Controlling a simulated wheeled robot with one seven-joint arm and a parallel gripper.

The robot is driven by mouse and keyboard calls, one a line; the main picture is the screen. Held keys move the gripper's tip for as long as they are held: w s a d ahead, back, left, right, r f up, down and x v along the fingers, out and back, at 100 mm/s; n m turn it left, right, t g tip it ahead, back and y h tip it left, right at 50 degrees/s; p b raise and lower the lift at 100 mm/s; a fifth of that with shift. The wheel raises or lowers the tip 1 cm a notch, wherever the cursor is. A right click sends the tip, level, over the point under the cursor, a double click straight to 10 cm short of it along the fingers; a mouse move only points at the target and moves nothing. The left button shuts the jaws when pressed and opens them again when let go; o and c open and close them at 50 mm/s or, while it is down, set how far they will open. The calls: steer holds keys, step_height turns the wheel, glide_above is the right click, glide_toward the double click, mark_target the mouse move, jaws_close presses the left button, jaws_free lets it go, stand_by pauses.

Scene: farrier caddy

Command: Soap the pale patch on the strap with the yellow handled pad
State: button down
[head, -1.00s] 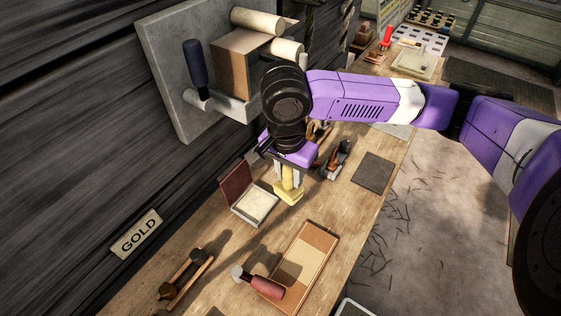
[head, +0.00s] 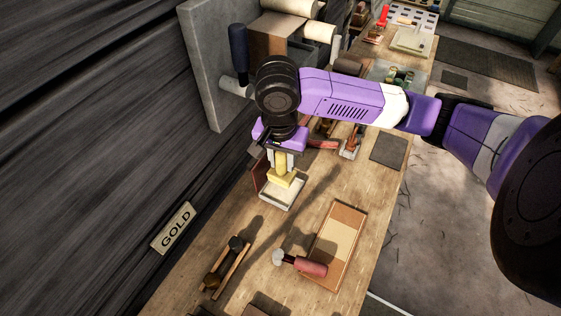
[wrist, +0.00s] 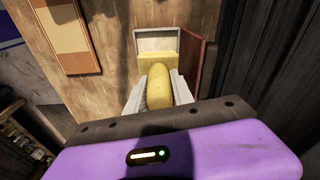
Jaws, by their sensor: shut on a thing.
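My gripper (head: 283,160) is shut on the handle of the yellow pad (head: 281,179). In the wrist view the pad's rounded yellow handle (wrist: 159,86) sits between the two pale fingers. The pad is over the open shallow tin (head: 288,196), whose pale inside shows around it; I cannot tell whether they touch. The tin also shows in the wrist view (wrist: 155,40), with its dark red lid (wrist: 193,62) standing open. The strap (head: 351,219) lies flat on a board, brown with a paler patch (head: 333,244) across its middle.
A tool with a dark red handle (head: 311,267) lies across the strap board's near left corner. A wooden rack with dark pieces (head: 226,268) lies to its left. The dark plank wall (head: 100,130) bounds the bench. A dark mat (head: 388,151) lies beyond the strap board.

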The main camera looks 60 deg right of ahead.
mark_target(283, 173)
steer(key=shift+r+p, duration=0.1)
steer(key=shift+p, duration=0.2)
steer(key=shift+f+b, duration=1.45)
steer(key=shift+f, duration=0.85)
steer(key=shift+s+f, duration=0.1)
steer(key=shift+f, duration=0.3)
stand_by(0.8)
step_height(283, 173, up, 6)
steer(key=p, duration=0.6)
steer(key=shift+r, duration=0.15)
steer(key=shift+d, duration=0.1)
stand_by(0.4)
